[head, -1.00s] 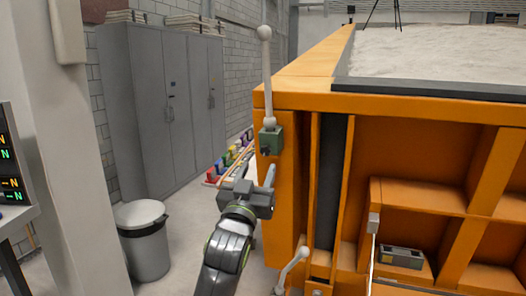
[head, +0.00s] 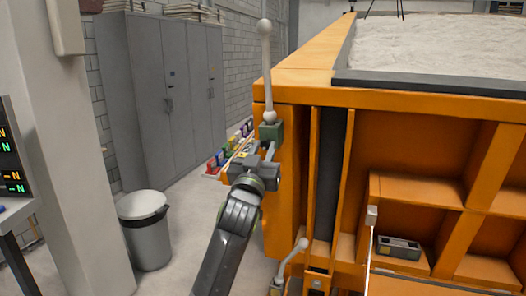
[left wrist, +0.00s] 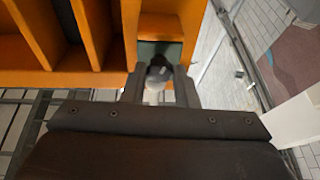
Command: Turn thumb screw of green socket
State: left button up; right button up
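The green socket (head: 270,131) sits on the left front corner of the orange sandbed frame, with a pale ball-ended rod (head: 266,75) standing upright in it. My left gripper (head: 269,152) is just below the socket, pointing up at its underside. In the left wrist view the green socket (left wrist: 169,48) is beyond the fingertips. A dark rounded part (left wrist: 158,73), likely the thumb screw, and a pale grey piece below it lie between the fingers. The fingers stand apart, with gaps beside that part. Contact cannot be told. My right gripper is not in view.
The orange frame (head: 430,105) with its sand tray fills the right side. A second pale lever (head: 289,262) is low on the frame. A grey bin (head: 145,230), cabinets (head: 165,95) and several coloured items (head: 228,150) stand left and behind.

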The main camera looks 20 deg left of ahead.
pick_arm(q)
jog(key=c, duration=0.3)
